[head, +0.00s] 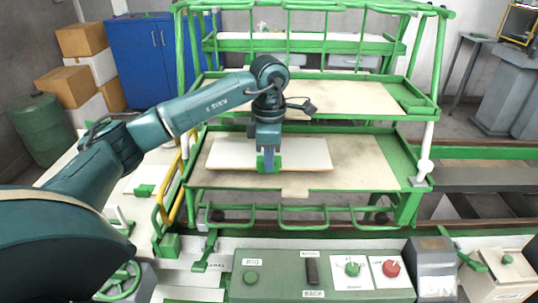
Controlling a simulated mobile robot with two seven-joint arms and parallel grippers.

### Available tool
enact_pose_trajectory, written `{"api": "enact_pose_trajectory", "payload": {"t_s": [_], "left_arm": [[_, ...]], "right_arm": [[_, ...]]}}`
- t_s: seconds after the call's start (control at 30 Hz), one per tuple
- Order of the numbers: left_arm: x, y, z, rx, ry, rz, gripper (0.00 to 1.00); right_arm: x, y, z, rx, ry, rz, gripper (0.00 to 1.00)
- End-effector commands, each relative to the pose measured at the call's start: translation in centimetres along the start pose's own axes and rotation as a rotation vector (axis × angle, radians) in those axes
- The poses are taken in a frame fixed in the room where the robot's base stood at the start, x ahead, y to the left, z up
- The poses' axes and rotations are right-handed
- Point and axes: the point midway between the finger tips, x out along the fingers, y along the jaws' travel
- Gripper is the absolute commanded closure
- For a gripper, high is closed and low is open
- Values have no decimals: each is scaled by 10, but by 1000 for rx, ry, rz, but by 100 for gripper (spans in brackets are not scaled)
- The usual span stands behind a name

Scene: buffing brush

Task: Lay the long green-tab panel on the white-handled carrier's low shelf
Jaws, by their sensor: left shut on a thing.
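A long white panel (305,153) with a thin tan front edge is over the low shelf (360,170) of the green carrier. The carrier's white handle (424,158) shows on its right post. My left gripper (267,163) is shut on the green tab at the panel's front middle, pointing down. The gripper covers most of the tab. The panel is about level, left of the shelf's middle; I cannot tell whether it touches the shelf or hangs just above it. My right gripper is not in view.
The carrier's middle shelf (345,97) is empty. The low shelf is bare to the panel's right. A control box (320,275) with a red button stands in front. Another green tab (144,190) is on a white surface at left. A yellow rail (163,215) runs beside the carrier.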

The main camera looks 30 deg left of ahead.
Motion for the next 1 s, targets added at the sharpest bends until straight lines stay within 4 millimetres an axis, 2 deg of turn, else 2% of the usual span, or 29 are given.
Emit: {"api": "enact_pose_trajectory", "payload": {"t_s": [0.47, 0.63, 0.67, 0.7, 0.9, 1.0], "left_arm": [[11, 0, 0, 0, 0, 0, 100], [12, 0, 0, 0, 0, 0, 100], [12, 0, 0, 0, 1, -1, 87], [12, 0, 0, 0, 1, -1, 84], [12, 0, 0, 0, 1, -1, 68], [12, 0, 0, 0, 1, -1, 68]], "right_arm": [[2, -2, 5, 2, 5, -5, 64], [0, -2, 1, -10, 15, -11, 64], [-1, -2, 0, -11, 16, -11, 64], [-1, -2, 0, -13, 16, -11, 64], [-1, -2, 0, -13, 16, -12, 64], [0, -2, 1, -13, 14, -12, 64]]}}
